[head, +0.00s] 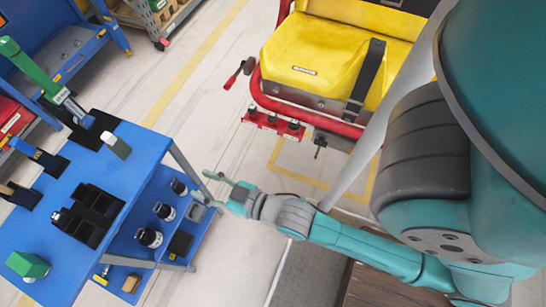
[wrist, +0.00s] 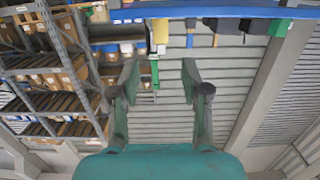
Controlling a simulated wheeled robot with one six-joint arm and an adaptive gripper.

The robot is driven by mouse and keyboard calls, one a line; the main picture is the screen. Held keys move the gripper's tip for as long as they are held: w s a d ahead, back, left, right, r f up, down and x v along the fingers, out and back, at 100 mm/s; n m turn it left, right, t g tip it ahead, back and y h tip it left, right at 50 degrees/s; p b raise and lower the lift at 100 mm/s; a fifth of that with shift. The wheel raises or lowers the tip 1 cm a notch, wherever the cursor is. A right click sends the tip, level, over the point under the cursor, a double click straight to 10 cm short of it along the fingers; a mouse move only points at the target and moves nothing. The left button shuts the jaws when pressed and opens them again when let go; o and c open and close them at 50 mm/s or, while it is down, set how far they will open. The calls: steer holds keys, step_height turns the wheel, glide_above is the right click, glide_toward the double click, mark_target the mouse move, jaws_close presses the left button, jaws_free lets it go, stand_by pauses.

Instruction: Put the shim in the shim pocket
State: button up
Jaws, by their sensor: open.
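I cannot tell for certain which object is the shim; none is clearly a thin shim at this size. A black tray with several compartments (head: 112,205) lies on the blue cart top (head: 150,150) and has a small dark item at its left end. Whether one compartment is the shim pocket is unclear. A small pale piece with a green side (head: 117,145) stands near the cart's far right corner. My gripper (head: 210,187) is open and empty, just right of the cart's edge. Its spread fingers (wrist: 160,78) also show in the wrist view, with nothing between them.
A green block (head: 28,265) and several tools on black pads share the cart top. The lower shelf (head: 200,240) holds several dark cylinders. A yellow seat (head: 325,60) with a red frame (head: 275,105) stands at the back right. Open floor lies between cart and seat.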

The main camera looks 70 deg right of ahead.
steer(key=s+g, duration=0.1)
steer(key=s, duration=1.9)
steer(key=shift+g, duration=0.4)
steer(key=shift+s+r, duration=0.3)
steer(key=shift+s, duration=0.15)
steer(key=shift+c, duration=0.6)
